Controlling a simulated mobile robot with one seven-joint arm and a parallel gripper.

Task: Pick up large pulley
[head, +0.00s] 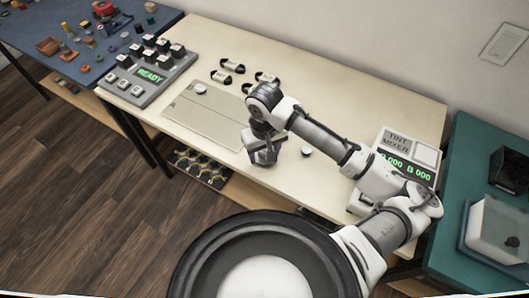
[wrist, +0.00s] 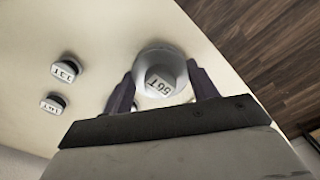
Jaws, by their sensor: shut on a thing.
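The large pulley (wrist: 148,58) is a round, pale grey-white piece with a small printed label on its face; the label appears upside down and is hard to read for certain. In the wrist view, my gripper (wrist: 161,78) has one dark finger on each side of it, shut on the pulley. In the head view, my gripper (head: 262,157) points down near the front edge of the cream table, and the pulley is mostly hidden by it. I cannot tell whether the pulley touches the table.
Two smaller labelled pulleys (wrist: 68,70) (wrist: 53,103) lie left in the wrist view. A flat board (head: 205,115) is left of my gripper, a keypad box reading READY (head: 150,75) beyond it. Several black-and-white parts (head: 232,66) lie behind.

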